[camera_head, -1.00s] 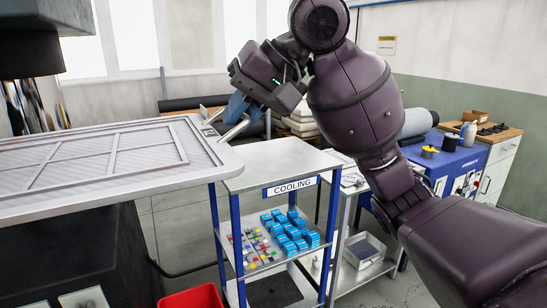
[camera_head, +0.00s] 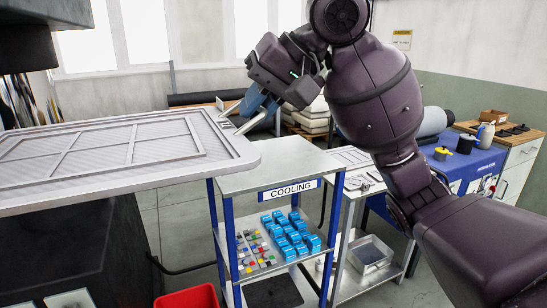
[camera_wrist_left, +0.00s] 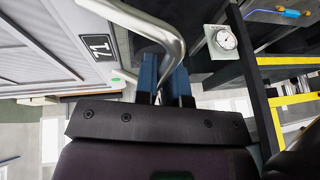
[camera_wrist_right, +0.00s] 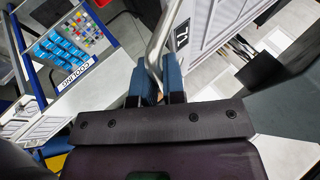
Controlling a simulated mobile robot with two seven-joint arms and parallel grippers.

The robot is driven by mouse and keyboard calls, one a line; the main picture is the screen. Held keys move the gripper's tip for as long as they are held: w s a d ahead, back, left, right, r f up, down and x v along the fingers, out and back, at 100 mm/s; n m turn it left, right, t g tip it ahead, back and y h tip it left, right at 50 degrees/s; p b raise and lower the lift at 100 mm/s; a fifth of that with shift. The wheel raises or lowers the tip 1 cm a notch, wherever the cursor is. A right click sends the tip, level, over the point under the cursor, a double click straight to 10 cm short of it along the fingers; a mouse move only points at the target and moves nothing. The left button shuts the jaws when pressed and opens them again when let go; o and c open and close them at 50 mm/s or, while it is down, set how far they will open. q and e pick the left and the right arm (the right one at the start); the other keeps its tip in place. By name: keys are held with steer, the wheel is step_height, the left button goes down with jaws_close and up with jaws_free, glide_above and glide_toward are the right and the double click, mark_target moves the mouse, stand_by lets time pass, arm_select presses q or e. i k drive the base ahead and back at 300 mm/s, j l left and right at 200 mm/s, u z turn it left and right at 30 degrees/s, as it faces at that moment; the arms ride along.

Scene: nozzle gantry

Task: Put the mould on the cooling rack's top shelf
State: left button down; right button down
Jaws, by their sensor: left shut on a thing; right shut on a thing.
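The mould (camera_head: 120,142) is a wide, flat grey panel with raised bars on top and a metal handle at each end. It is held up level at the left of the head view, its right end covering part of the cooling rack's top shelf (camera_head: 290,166) in the picture. The left wrist view shows my left gripper (camera_wrist_left: 165,80) shut on a bent handle beside a "71" label. My right gripper (camera_head: 254,104) is shut on the other handle at the mould's far right corner; this also shows in the right wrist view (camera_wrist_right: 157,82). My left gripper is outside the head view.
The top shelf is bare where I see it. Blue boxes (camera_head: 291,232) and small coloured pieces (camera_head: 256,250) fill the shelf below. A red bin (camera_head: 188,298) stands at the rack's front left. A side table (camera_head: 350,250) and blue bench (camera_head: 465,165) stand to the right.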

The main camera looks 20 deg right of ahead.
mark_target(269, 157)
steer(key=i+l, duration=0.1)
steer(key=l, duration=0.25)
steer(key=i+l, duration=0.15)
steer(key=l, duration=0.25)
steer(key=i+l, duration=0.1)
steer(key=l, duration=0.25)
steer(key=i+l, duration=0.15)
steer(key=l, duration=0.25)
steer(key=i+l, duration=0.1)
steer(key=l, duration=0.25)
steer(key=i+l, duration=0.15)
steer(key=l, duration=0.25)
